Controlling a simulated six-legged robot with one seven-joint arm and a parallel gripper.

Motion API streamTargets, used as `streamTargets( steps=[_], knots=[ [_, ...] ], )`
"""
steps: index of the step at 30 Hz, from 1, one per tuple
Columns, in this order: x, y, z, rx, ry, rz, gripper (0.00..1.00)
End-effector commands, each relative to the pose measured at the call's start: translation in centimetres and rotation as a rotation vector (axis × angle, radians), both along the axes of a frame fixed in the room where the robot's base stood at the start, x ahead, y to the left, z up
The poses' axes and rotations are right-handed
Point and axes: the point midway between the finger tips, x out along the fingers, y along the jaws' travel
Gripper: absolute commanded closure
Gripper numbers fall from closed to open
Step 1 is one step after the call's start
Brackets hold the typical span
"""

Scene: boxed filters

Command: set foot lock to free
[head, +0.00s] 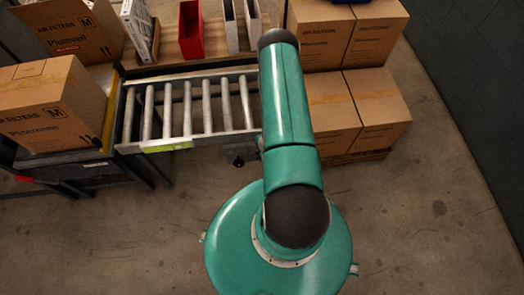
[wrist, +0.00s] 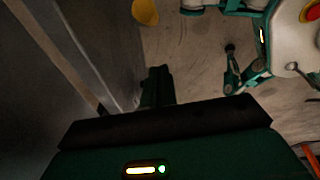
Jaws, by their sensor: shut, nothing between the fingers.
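I cannot pick out the foot lock for certain in either view. In the head view a small dark fitting (head: 238,155) hangs below the right end of the roller conveyor (head: 190,108); its details are too small to tell. A small red piece (head: 22,178) shows low by the bench at the left edge. My gripper (wrist: 157,85) shows in the wrist view as dark green fingers, shut and empty, with floor behind them. In the head view my arm hides its own far end and part of the conveyor's right side.
Cardboard boxes stand on a dark bench (head: 90,170) at left, and more boxes (head: 335,115) are stacked right of the conveyor. Red (head: 190,30) and white holders stand behind the rollers. Floor is clear in front and at right. The wrist view shows a yellow object (wrist: 145,12).

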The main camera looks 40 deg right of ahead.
Motion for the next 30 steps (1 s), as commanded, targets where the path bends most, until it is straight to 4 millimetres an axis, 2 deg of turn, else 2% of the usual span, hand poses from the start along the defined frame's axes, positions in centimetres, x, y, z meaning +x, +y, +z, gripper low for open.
streamTargets(
  steps=[1, 3, 9, 23, 30],
  knots=[
    [-0.2, -0.3, -0.7, 0.000, 0.001, -0.003, 1.00],
    [-0.6, -1.5, -1.1, -0.001, -0.001, -0.003, 1.00],
    [-1.3, -2.9, -1.9, 0.002, -0.001, 0.001, 1.00],
    [-1.4, -3.2, -2.1, 0.001, 0.000, 0.002, 1.00],
    [-2.0, -4.1, -2.6, -0.001, 0.001, 0.002, 1.00]
  ],
)
